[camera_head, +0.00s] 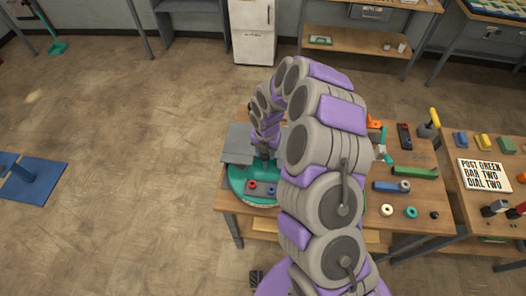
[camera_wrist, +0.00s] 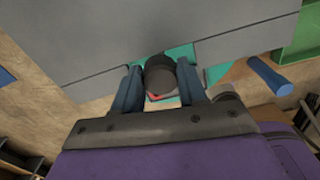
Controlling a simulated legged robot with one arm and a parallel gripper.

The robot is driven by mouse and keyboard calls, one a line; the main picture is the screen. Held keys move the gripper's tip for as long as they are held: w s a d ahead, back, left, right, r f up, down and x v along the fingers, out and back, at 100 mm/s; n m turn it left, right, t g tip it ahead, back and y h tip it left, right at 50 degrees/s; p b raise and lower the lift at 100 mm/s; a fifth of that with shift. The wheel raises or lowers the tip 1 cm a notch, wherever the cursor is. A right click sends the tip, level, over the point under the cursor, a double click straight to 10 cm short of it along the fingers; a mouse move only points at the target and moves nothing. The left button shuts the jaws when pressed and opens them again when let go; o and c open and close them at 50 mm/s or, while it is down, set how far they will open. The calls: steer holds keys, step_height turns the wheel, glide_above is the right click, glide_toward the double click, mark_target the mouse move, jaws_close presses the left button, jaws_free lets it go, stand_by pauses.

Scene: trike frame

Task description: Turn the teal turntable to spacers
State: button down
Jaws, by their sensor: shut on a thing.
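The teal turntable (camera_head: 234,184) sits at the left end of the wooden workbench, partly covered by my arm. A dark plate (camera_head: 256,190) with a red ring and a teal ring lies on its front part. Grey flat panels (camera_head: 238,143) stand over its back part. In the wrist view, my gripper (camera_wrist: 161,88) has its two blue-grey fingers on either side of a dark round knob (camera_wrist: 160,68) and is shut on it. Teal surface (camera_wrist: 181,52) and a bit of red show around the knob. The knob's base is hidden.
On the bench's right are a green bar (camera_head: 414,172), a blue bar (camera_head: 385,187), a cream ring (camera_head: 387,210) and a teal ring (camera_head: 411,212). A sign (camera_head: 484,175) reads "POST GREEN BAR TWO DIAL TWO". Floor left of the bench is mostly open.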

steer(key=shift+s+f, duration=0.35)
steer(key=shift+s, duration=0.1)
steer(key=c, duration=1)
jaws_free()
steer(key=o, duration=0.4)
steer(key=shift+w+a+r, duration=0.15)
steer(key=shift+w+a, duration=0.05)
steer(key=shift+a, duration=0.05)
steer(key=shift+w+r, duration=0.1)
steer(key=shift+d+r, duration=0.15)
steer(key=r, duration=1.6)
steer(key=shift+a+r+p, duration=0.25)
steer(key=shift+r+p, duration=0.15)
